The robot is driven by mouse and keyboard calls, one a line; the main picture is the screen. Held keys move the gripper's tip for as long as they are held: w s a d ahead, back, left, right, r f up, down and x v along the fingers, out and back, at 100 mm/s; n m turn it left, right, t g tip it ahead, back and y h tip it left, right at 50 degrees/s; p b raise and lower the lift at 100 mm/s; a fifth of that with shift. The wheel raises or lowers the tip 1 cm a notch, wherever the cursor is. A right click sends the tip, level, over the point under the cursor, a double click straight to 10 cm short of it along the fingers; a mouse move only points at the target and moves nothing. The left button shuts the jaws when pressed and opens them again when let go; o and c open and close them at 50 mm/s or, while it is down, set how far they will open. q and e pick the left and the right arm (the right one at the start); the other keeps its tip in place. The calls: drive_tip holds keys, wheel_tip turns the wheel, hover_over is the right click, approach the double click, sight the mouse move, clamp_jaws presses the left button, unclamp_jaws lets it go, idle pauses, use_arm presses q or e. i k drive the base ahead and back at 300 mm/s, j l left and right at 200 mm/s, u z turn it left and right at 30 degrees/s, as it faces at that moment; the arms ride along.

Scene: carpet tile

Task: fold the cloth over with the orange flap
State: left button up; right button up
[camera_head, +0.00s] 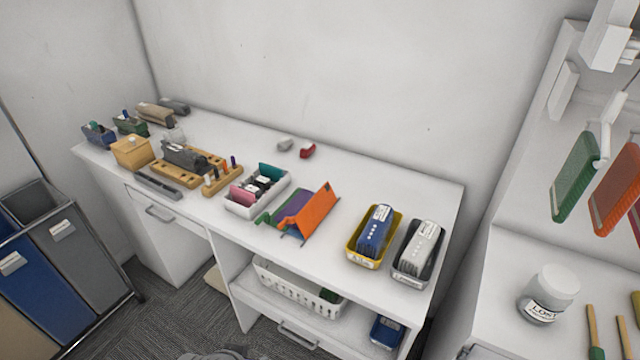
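The orange flap (316,212) stands tilted on the white desk, right of the middle of the picture. A purple piece (293,206) and a green piece (268,214) lie against its left side, partly covered by it and each other. Thin dark legs or edges show below the flap. I cannot tell which of these pieces is the cloth or how they are joined. Neither of my grippers shows in the head view.
A white tray (282,188) with coloured items stands close to the left of the flap. Wooden holders (160,171) crowd the desk's left part.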

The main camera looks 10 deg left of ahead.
sight(307, 219)
drive_tip(key=z, duration=0.45)
drive_tip(key=j+z, duration=0.25)
drive_tip(key=z, duration=0.2)
drive_tip(key=j+z, duration=0.25)
drive_tip(key=z, duration=0.15)
drive_tip(key=j+z, duration=0.25)
drive_tip(key=z, duration=0.2)
drive_tip(key=k+j+z, duration=0.2)
drive_tip(key=j, duration=0.15)
drive_tip(key=j+z, duration=0.2)
drive_tip(key=j, duration=0.15)
drive_tip(key=k+j+z, duration=0.3)
drive_tip(key=j, duration=0.25)
drive_tip(key=k+j, duration=0.25)
drive_tip(key=j, duration=0.15)
drive_tip(key=k+j+z, duration=0.15)
drive_tip(key=j, duration=0.2)
drive_tip(key=k+j, duration=0.3)
drive_tip(key=j, duration=0.2)
drive_tip(key=k+j, duration=0.35)
drive_tip(key=j, duration=0.15)
